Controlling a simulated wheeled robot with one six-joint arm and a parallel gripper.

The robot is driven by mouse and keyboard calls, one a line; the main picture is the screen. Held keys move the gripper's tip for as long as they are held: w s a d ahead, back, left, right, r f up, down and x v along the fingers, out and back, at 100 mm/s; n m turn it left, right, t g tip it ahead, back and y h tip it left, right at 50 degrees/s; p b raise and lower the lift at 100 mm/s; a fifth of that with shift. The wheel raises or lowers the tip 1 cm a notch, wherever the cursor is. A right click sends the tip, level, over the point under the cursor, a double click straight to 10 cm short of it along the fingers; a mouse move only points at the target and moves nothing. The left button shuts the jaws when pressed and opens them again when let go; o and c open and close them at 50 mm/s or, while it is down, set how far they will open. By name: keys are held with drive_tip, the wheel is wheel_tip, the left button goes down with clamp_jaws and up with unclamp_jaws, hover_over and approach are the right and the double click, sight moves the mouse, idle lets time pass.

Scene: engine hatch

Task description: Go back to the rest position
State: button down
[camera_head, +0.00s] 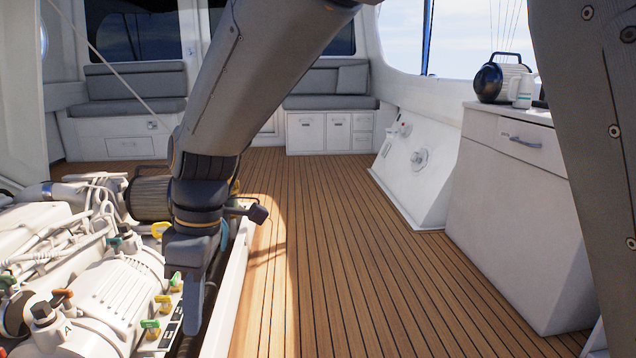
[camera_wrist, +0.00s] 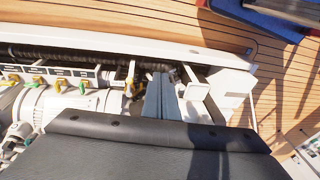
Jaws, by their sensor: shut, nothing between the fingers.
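My gripper (camera_head: 189,318) points down over the right edge of the open engine hatch in the head view. Its fingers are together with nothing between them. Just left of it is the white engine (camera_head: 105,300), with several small coloured valve handles along its side. In the wrist view my gripper (camera_wrist: 160,97) shows as two grey fingers side by side above the hatch. The engine (camera_wrist: 65,105) lies to their left there. My arm hides part of the hatch behind it.
The hatch has a raised white rim (camera_head: 232,290). The wooden deck (camera_head: 335,250) to its right is clear. A white cabinet (camera_head: 520,220) stands at right, with a dark round device (camera_head: 492,82) and a white bottle (camera_head: 521,91) on top. Grey-cushioned benches (camera_head: 330,88) are at the back.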

drive_tip(key=s+d+r+m+t+p, duration=0.1)
drive_tip(key=s+d+m, duration=0.5)
drive_tip(key=d, duration=0.3)
drive_tip(key=s+d+r+m+t, duration=0.1)
drive_tip(key=s+d+m, duration=0.55)
drive_tip(key=d, duration=0.35)
drive_tip(key=d+r+m+p, duration=0.2)
drive_tip(key=d+r+p, duration=0.4)
drive_tip(key=r+p, duration=0.3)
drive_tip(key=d+r+m+h+p, duration=0.1)
drive_tip(key=d+r+p, duration=0.6)
drive_tip(key=p, duration=0.9)
drive_tip(key=d+r+m+p, duration=0.3)
drive_tip(key=d+r+p, duration=0.4)
drive_tip(key=r+p, duration=0.5)
drive_tip(key=shift+w+m+h+p, duration=0.3)
drive_tip(key=shift+m+h+p, duration=0.05)
drive_tip(key=shift+h, duration=0.05)
drive_tip(key=shift+r, duration=0.1)
